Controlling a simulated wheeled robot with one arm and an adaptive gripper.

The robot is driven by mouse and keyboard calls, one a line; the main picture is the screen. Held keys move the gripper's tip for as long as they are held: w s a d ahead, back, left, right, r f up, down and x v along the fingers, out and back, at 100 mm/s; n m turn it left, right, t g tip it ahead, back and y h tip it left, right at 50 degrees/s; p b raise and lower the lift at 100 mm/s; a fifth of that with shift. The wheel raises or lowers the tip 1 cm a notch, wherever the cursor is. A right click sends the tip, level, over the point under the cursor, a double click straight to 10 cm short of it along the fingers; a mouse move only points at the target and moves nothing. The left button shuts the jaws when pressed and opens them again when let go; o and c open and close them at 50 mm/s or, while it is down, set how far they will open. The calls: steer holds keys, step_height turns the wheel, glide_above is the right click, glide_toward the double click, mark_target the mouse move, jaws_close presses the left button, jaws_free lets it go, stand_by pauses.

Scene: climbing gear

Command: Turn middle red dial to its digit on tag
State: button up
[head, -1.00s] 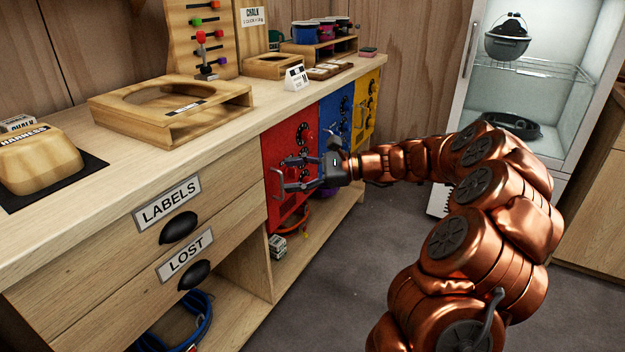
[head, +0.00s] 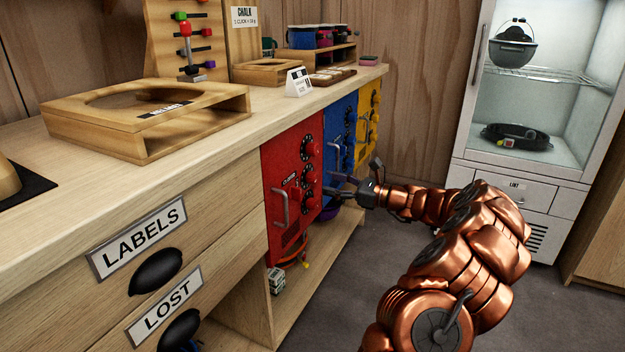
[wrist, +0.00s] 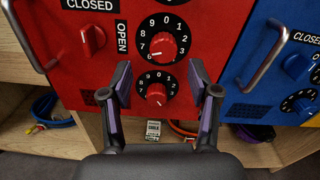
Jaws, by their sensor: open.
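The red cabinet door (head: 281,170) carries a column of red dials. In the wrist view the middle red dial (wrist: 163,46) has a black digit ring, its white mark pointing lower left, near the 6. In the head view my gripper (head: 340,188) is right of the red door.
A red latch knob (wrist: 92,40) and a metal handle (wrist: 28,36) are left of the dials. The blue door (wrist: 275,85) with its own handle is at right. A white tent card (head: 298,82) stands on the counter (head: 210,135); its writing is unreadable. Open floor lies right.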

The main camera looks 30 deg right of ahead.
mark_target(317, 179)
steer(key=b+x, duration=0.1)
steer(key=x, duration=0.3)
steer(key=shift+w+d+f+b, duration=0.15)
steer(key=shift+w+b, duration=0.05)
steer(key=shift+b, duration=0.1)
steer(key=shift+w+a, duration=0.35)
steer(key=shift+w, duration=0.3)
steer(key=shift+r, duration=0.2)
steer(key=c, duration=1.2)
